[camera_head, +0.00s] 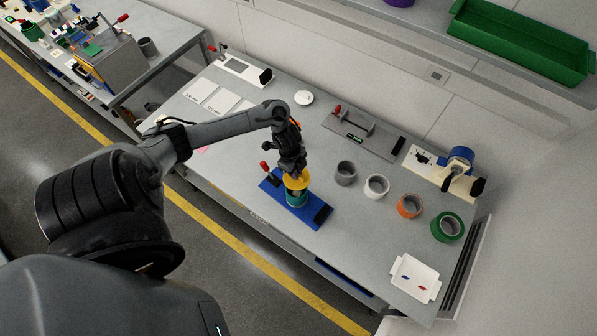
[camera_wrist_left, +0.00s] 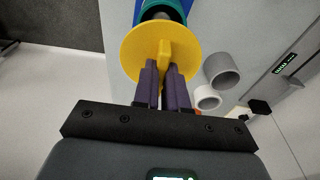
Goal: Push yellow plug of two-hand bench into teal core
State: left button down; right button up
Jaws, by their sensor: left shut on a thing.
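The yellow plug (camera_head: 298,182) is a round disc with a raised tab, seen at the top of the teal core (camera_head: 292,198). The core stands on the blue bench base (camera_head: 319,214), which has a red-knobbed lever at its left and a black block at its right end. My left gripper (camera_head: 296,172) comes down from above and is shut on the plug's tab. In the left wrist view the purple fingers (camera_wrist_left: 164,70) pinch the tab of the yellow disc (camera_wrist_left: 135,50), with the teal core (camera_wrist_left: 184,5) behind it. How deep the plug sits is hidden. My right gripper is not in view.
To the right stand a dark grey ring (camera_head: 345,173), a white ring (camera_head: 376,186), an orange ring (camera_head: 410,206) and a green ring (camera_head: 447,226). A grey fixture (camera_head: 362,135) lies behind. A white tray (camera_head: 414,278) is at the front right.

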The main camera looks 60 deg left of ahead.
aim_at(295, 181)
pick_arm(q)
jog(key=shift+p, duration=0.3)
notch_tip(295, 181, down, 5)
jog(key=b, duration=0.4)
jog(key=shift+f, duration=0.4)
dwell(0.5)
jog(key=shift+f+b, duration=0.4)
jog(key=shift+f+b, duration=0.4)
jog(key=shift+f, duration=0.2)
jog(key=shift+f+b, duration=0.5)
jog(key=shift+f, duration=0.25)
jog(key=shift+r, duration=0.1)
